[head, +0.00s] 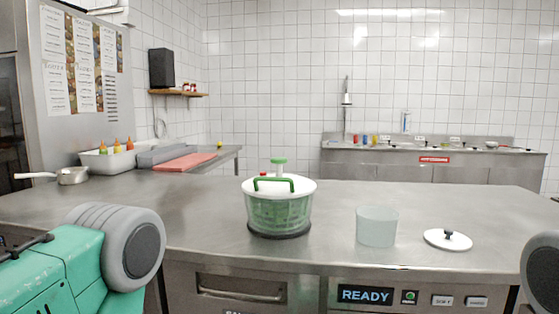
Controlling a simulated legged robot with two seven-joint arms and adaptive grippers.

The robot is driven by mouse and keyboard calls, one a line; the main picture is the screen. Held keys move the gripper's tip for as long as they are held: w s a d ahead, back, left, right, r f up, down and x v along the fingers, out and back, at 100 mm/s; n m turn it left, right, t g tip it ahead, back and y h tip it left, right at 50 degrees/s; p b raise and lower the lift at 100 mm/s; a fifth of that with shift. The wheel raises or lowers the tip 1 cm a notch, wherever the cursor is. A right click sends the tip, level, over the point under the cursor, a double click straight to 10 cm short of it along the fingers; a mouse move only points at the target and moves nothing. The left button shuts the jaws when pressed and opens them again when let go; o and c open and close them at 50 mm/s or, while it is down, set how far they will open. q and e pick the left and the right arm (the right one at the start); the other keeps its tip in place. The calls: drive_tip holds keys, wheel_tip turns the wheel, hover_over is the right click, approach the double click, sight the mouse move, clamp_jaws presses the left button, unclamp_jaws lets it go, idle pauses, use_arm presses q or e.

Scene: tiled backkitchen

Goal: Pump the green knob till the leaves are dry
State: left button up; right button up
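A salad spinner (279,212) stands upright on the steel counter, near the middle of the head view. It has a clear bowl with a green basket inside, a white lid and a dark base ring. The green knob (278,162) stands up from the middle of the lid on a pale stem. A green handle (273,184) crosses the lid's front. Leaves cannot be made out clearly through the bowl. Parts of my arms show at the lower left and right edge, but neither gripper is in view. Nothing of mine touches the spinner.
On the steel counter (190,205), a translucent tub (377,227) and a white lid with a black knob (448,239) lie right of the spinner. A saucepan (72,176) stands far left, near a bin with sauce bottles (116,147). Counter left of the spinner is clear.

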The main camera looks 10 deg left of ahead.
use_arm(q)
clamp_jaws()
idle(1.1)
